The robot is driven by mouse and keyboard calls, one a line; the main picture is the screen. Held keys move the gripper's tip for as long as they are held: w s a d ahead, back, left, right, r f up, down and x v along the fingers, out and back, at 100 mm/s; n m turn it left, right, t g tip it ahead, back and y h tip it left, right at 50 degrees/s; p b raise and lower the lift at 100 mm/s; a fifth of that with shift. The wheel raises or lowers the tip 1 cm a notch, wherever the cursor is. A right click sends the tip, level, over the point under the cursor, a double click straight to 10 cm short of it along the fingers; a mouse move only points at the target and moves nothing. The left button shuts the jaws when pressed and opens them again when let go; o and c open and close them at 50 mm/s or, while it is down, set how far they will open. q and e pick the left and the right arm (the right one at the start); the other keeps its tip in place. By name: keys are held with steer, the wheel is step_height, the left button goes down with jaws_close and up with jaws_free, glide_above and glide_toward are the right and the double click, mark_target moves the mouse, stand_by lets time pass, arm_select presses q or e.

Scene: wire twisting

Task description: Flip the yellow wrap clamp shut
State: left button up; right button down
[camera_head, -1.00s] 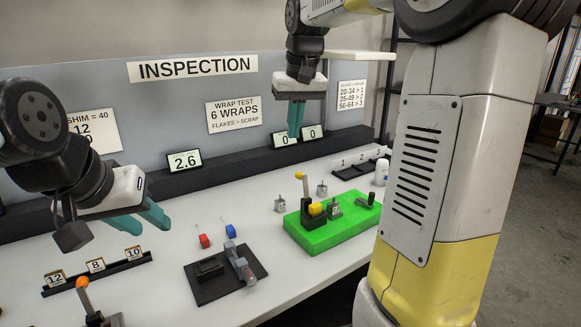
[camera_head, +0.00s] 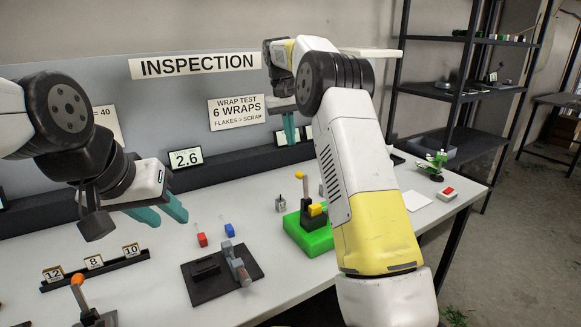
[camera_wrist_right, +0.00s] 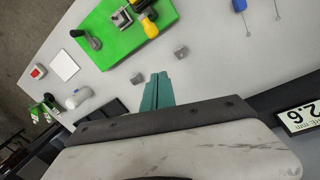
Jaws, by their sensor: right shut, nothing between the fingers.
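A yellow block (camera_head: 316,210) sits low beside the lever. In the right wrist view a yellow tip (camera_wrist_right: 150,28) shows at the edge of the green base (camera_wrist_right: 113,37). My right gripper (camera_head: 290,130) is shut and empty, raised above and behind the clamp, apart from it. Its teal fingers (camera_wrist_right: 157,92) also show in the wrist view. My left gripper (camera_head: 167,212) is open and empty, over the left of the table. My right arm hides the green base's right part.
Small metal blocks (camera_head: 281,203) stand near the green base. An orange-knobbed lever (camera_head: 77,282) is at front left. The grey inspection panel (camera_head: 150,110) stands behind.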

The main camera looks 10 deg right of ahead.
steer(key=shift+f, duration=0.1)
steer(key=s+d+f, duration=0.1)
steer(key=s+f, duration=0.3)
steer(key=f, duration=0.4)
steer(key=shift+f, duration=0.15)
stand_by(0.4)
steer(key=shift+d, duration=0.2)
steer(key=shift+s+r+t, duration=0.2)
steer(key=shift+t, duration=0.2)
